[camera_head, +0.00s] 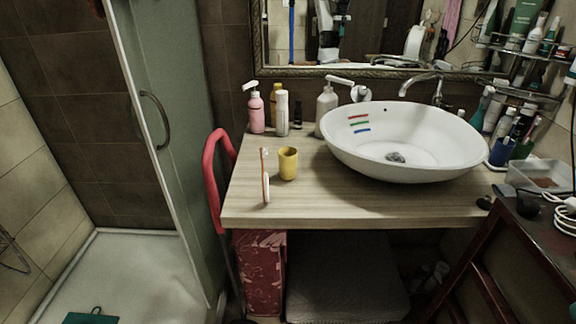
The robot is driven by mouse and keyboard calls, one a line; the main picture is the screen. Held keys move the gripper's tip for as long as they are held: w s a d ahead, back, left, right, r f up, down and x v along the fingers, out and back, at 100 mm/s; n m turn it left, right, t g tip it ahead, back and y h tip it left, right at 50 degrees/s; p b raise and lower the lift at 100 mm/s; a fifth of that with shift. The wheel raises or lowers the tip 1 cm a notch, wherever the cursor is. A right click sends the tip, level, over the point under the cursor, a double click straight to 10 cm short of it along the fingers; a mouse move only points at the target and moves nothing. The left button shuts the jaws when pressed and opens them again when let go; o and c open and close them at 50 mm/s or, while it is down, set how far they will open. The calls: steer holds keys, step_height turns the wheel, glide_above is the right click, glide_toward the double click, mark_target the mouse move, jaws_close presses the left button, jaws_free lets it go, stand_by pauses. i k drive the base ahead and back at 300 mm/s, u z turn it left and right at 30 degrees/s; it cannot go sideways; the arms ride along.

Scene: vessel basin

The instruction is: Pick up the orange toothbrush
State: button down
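An orange and white toothbrush (265,178) is at the left part of the wooden counter (340,206), near its front edge. It shows as a long thin upright shape with its head toward the back; I cannot tell whether it stands or lies flat. A yellow cup (288,163) stands just to its right, apart from it. My gripper is not in view.
A white vessel basin (405,140) with a faucet (436,90) fills the counter's right part. Pink (256,112) and white (282,113) bottles stand behind the cup. A red chair-like frame (213,185) stands left of the counter. The counter front between cup and basin is clear.

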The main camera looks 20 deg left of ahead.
mark_target(264, 151)
steer(key=u, duration=0.4)
steer(key=k, duration=0.5)
steer(key=u, duration=0.4)
steer(key=i, duration=1.2)
steer(key=z, duration=0.15)
